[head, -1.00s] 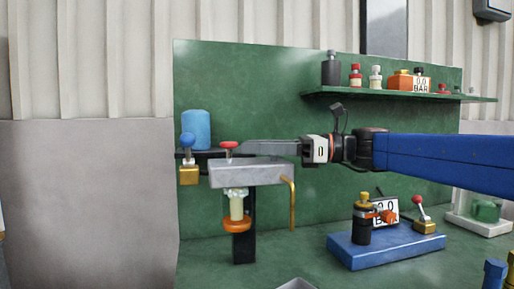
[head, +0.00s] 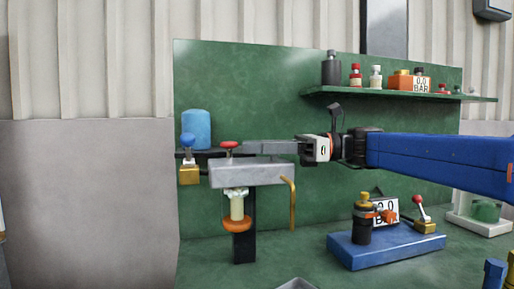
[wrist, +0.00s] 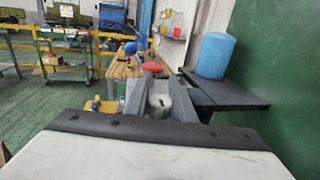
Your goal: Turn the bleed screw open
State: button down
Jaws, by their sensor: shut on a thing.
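The bleed screw shows as a red-topped knob (head: 229,145) above the grey metal block (head: 225,176) on the green wall board. My gripper (head: 243,148) reaches in from the right, its long grey fingers level above the block and their tips at the knob. In the wrist view the red knob (wrist: 152,68) shows at the far end of the fingers. My gripper (wrist: 160,78) is shut on the knob, though the exact contact is hard to see. A pale round part with a dark slot (wrist: 160,103) shows between the fingers.
A blue cylinder (head: 196,130) stands on a dark shelf behind the block. A blue-knobbed brass valve (head: 189,165) is at the block's left. A brass pipe (head: 292,203) bends down at its right. A blue base with a gauge (head: 385,246) stands below my arm.

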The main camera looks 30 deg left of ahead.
jog(key=c, duration=1.5)
grip_release()
jog(key=v, duration=1.7)
jog(key=shift+w+d, duration=0.15)
jog(key=shift+d, duration=0.05)
